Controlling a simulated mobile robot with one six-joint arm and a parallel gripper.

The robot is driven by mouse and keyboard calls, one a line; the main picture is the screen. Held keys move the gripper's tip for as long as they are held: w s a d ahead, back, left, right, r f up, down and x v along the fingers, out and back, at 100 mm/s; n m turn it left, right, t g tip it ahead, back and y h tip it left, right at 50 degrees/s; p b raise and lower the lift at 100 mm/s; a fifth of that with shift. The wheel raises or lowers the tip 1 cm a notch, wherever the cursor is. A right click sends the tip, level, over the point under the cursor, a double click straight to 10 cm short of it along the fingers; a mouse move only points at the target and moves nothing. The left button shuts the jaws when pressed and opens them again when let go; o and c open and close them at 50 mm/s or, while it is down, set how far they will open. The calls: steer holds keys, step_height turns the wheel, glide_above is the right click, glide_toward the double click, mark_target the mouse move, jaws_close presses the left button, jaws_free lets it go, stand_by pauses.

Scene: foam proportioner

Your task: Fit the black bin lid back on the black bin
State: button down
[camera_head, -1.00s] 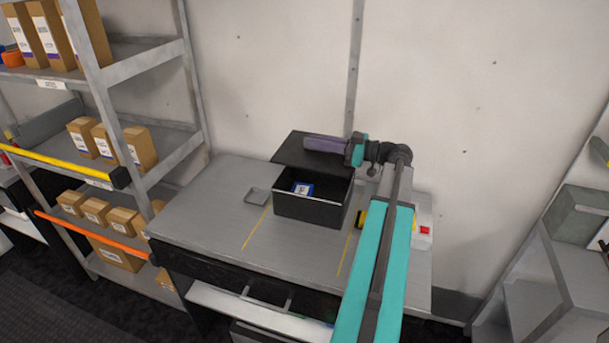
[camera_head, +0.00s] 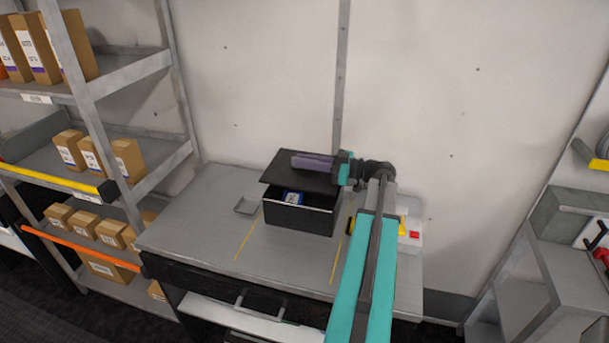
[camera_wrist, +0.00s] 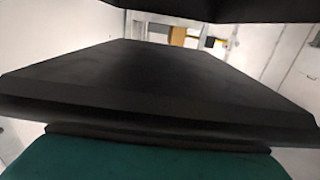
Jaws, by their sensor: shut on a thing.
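The black bin (camera_head: 297,215) stands on the grey bench, open at its front side, with a blue and white item (camera_head: 293,197) visible inside. The black bin lid (camera_head: 296,177) is held above the bin, covering the rear part of its opening; a gap shows at the front. I cannot tell whether the lid touches the bin's rear rim. My gripper (camera_head: 318,162) is shut on the lid, above the bin and coming from the right. In the wrist view the lid (camera_wrist: 150,85) fills the middle as a broad dark plate.
A box with a red button (camera_head: 413,235) is at the right. Shelves with cartons (camera_head: 128,158) stand at the left. A wall is behind.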

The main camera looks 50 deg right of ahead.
mark_target(306, 175)
steer(key=shift+f, duration=0.85)
steer(key=shift+f+p, duration=1)
steer(key=shift+f, duration=1.05)
steer(key=shift+f, duration=0.15)
steer(key=c, duration=1.8)
jaws_free()
steer(key=shift+o, duration=0.2)
steer(key=shift+r, duration=0.25)
